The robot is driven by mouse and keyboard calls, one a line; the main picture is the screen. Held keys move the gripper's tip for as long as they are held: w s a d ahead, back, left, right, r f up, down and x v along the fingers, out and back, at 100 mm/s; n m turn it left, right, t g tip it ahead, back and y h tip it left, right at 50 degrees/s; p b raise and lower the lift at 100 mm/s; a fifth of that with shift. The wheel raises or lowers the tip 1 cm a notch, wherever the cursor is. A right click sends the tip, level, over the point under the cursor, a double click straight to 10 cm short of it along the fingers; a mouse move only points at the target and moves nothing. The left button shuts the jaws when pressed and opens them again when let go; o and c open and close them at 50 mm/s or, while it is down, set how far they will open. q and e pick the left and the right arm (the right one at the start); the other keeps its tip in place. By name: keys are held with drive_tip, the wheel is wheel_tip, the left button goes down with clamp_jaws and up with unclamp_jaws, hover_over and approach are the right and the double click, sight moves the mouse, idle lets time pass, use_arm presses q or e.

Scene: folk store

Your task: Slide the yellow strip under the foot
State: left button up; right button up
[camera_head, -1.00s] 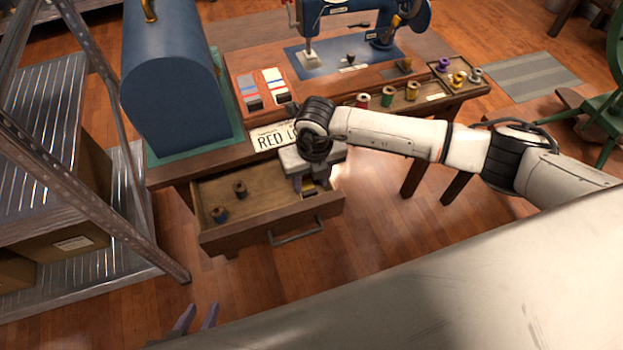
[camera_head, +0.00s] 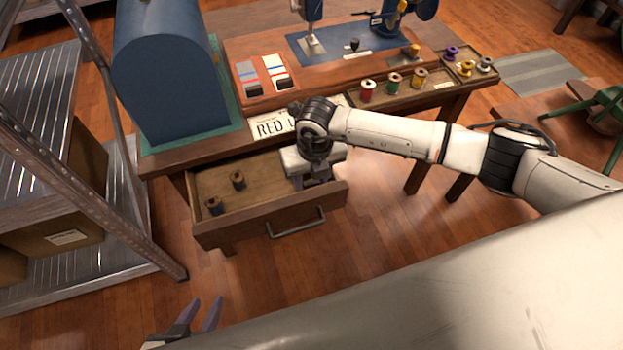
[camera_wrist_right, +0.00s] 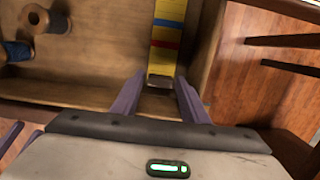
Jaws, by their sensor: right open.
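The yellow strip (camera_wrist_right: 168,35), with red and blue bands and a dark end piece, lies in the open drawer (camera_head: 312,207). It shows in the right wrist view; my right gripper hides it in the head view. My right gripper (camera_head: 318,178) is open and reaches down into the drawer's right part. In the wrist view its purple fingertips (camera_wrist_right: 160,84) stand either side of the strip's dark near end. The foot (camera_head: 314,46) is under the sewing machine's needle post on the table. My left gripper (camera_head: 202,308) is open and empty at the bottom left.
Two thread spools (camera_head: 238,180) stand in the drawer's left part. A metal shelf (camera_head: 40,120) stands at the left. The floor before the drawer is clear.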

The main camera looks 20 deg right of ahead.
drive_tip(key=shift+c, duration=0.2)
drive_tip(key=c, duration=0.5)
drive_tip(key=shift+r+p, duration=1.4)
drive_tip(key=shift+r, duration=0.4)
